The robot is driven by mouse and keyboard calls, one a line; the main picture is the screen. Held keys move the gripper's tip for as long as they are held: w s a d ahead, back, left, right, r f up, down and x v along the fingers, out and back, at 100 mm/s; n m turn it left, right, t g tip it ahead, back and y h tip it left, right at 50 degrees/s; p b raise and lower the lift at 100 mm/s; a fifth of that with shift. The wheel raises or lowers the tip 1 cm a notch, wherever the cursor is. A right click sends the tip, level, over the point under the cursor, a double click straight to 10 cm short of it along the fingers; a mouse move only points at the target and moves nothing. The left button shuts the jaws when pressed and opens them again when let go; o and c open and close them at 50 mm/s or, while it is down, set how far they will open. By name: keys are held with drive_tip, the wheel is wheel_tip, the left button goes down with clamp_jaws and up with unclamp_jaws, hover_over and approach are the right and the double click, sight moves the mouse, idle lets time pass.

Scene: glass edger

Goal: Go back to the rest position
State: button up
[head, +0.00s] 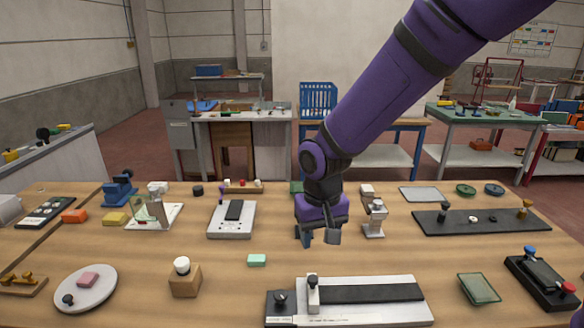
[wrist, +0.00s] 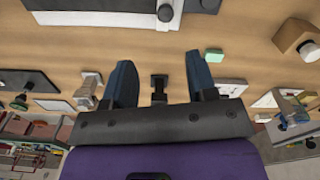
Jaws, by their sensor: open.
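My gripper (head: 318,238) hangs from the purple arm over the middle of the wooden table. In the wrist view my gripper (wrist: 160,85) shows its two dark blue fingers well apart with nothing between them but a dark part farther back. In the head view the gripper is just left of a small white-and-grey stand (head: 373,218). It is behind the long white-and-black fixture (head: 360,300) and right of the white device with a black pad (head: 232,220).
The wooden table (head: 225,290) carries many tools. A mint block (head: 257,260) and a wooden block with a white knob (head: 185,280) stand left of centre. A long black board (head: 480,222) and a glass plate (head: 478,288) lie at right. Workbenches stand behind.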

drive_tip(key=s+d+r+t, duration=0.1)
drive_tip(key=s+d+r, duration=0.1)
drive_tip(key=d+r, duration=0.65)
drive_tip(key=s+d+r+m+t, duration=0.2)
drive_tip(key=s+d+r+t, duration=0.2)
drive_tip(key=s+d+r, duration=0.7)
drive_tip(key=s+d, duration=0.3)
drive_tip(key=s, duration=0.2)
drive_tip(key=shift+s+r+m, duration=0.2)
drive_tip(key=shift+s+m, duration=0.1)
idle(1.4)
